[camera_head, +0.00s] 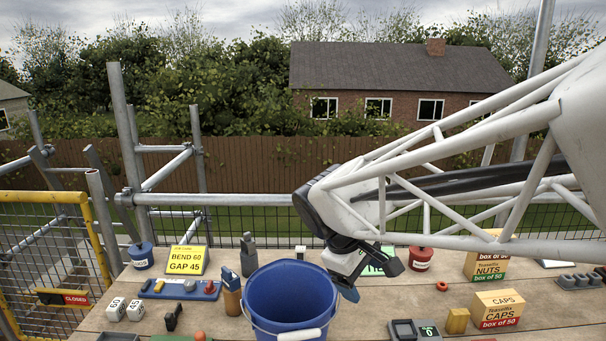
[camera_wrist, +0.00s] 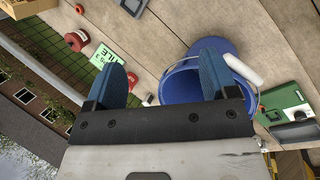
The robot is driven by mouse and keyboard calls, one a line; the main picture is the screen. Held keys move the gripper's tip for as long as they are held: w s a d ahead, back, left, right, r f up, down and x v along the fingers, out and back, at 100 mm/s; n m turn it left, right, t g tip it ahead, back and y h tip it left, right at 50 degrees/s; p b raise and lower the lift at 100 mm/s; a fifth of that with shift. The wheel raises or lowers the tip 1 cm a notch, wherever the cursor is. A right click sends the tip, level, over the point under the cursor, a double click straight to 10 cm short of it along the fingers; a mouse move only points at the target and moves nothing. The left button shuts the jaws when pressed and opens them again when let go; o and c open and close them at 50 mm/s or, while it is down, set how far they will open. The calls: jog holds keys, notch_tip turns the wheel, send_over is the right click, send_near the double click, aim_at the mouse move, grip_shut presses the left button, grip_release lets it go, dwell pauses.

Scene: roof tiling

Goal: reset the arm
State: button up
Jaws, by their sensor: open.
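My gripper (camera_head: 372,280) hangs above the bench, just behind and to the right of the blue bucket (camera_head: 290,298). In the wrist view, the two blue fingers of my gripper (camera_wrist: 162,80) are spread apart with nothing between them. The blue bucket also shows in the wrist view (camera_wrist: 182,84), partly hidden behind the right finger. My white lattice arm reaches in from the right of the head view.
A plank bench (camera_head: 350,320) holds a yellow sign (camera_head: 188,260), a blue tool rack (camera_head: 180,289), a nuts box (camera_head: 487,264), a caps box (camera_head: 498,308) and a red pot (camera_head: 420,259). A yellow gate (camera_head: 50,250) stands left. Open air lies above the bench.

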jog(key=s+d+m+y, duration=0.1)
jog(key=s+d+m, duration=0.1)
jog(key=s, duration=0.3)
jog(key=s+d+f+m+y, duration=0.1)
jog(key=s+d+m+y, duration=0.1)
jog(key=s, duration=0.4)
jog(key=s+d+f+m+t+y, duration=0.1)
jog(key=s+d+m, duration=0.2)
jog(key=s+m, duration=0.2)
jog(key=shift+s+d, duration=0.25)
jog(key=shift+s, duration=0.05)
